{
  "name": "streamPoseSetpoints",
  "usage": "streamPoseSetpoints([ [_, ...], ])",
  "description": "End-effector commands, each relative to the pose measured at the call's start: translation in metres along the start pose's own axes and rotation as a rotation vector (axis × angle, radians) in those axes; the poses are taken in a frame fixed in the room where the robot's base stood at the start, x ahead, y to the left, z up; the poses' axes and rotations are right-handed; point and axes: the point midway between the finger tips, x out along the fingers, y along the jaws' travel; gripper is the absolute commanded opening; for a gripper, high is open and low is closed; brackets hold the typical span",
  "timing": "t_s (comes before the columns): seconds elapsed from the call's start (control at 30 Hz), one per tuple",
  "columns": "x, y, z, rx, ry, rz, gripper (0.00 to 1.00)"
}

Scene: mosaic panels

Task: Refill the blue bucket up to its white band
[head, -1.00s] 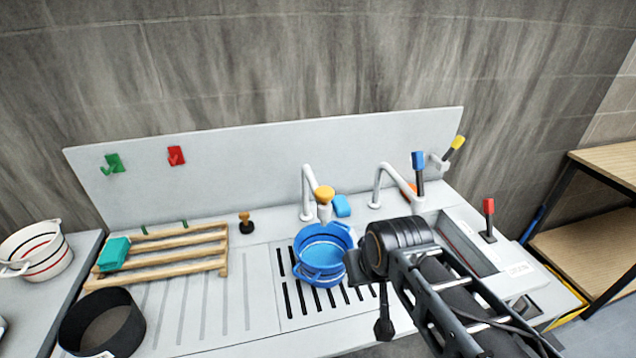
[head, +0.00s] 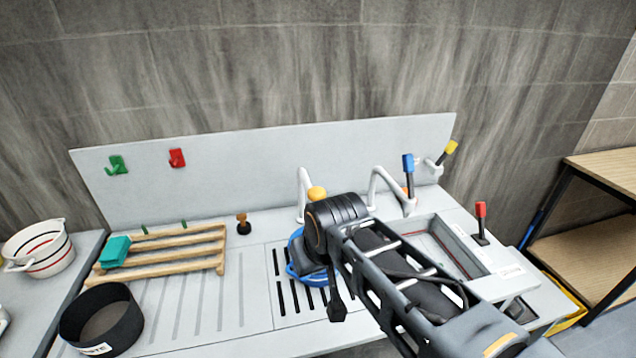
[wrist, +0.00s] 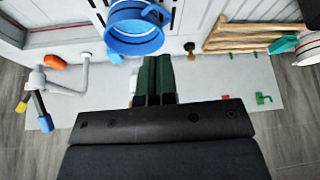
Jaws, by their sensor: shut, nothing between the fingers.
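The blue bucket (head: 296,262) stands on the slotted drain grate (head: 285,315), mostly hidden behind my arm in the head view. In the wrist view the blue bucket (wrist: 133,45) shows upright-looking with its handle, and its inside is lighter blue. I cannot make out its white band or the water level. My gripper (wrist: 160,60) is shut and empty, its dark fingers beside the bucket's rim in the picture. A white tap (head: 303,190) with a yellow-orange knob (head: 316,193) stands behind the bucket. A second white tap (head: 385,175) is to its right.
A blue lever (head: 408,163), yellow lever (head: 449,148) and red lever (head: 481,210) stand at the right, around the sink basin (head: 478,262). A wooden rack (head: 190,240), black ring-like tub (head: 125,325) and striped white bucket (head: 50,262) are at the left.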

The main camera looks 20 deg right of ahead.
Motion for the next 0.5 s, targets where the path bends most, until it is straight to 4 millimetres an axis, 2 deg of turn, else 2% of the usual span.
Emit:
streamPoseSetpoints([
  [0.1, -0.022, 0.012, -0.047, 0.033, -0.012, 0.01, 0.0],
  [0.3, -0.058, 0.041, -0.128, 0.091, -0.044, 0.024, 0.0],
  [0.5, -0.079, 0.072, -0.182, 0.134, -0.068, 0.03, 0.0],
])
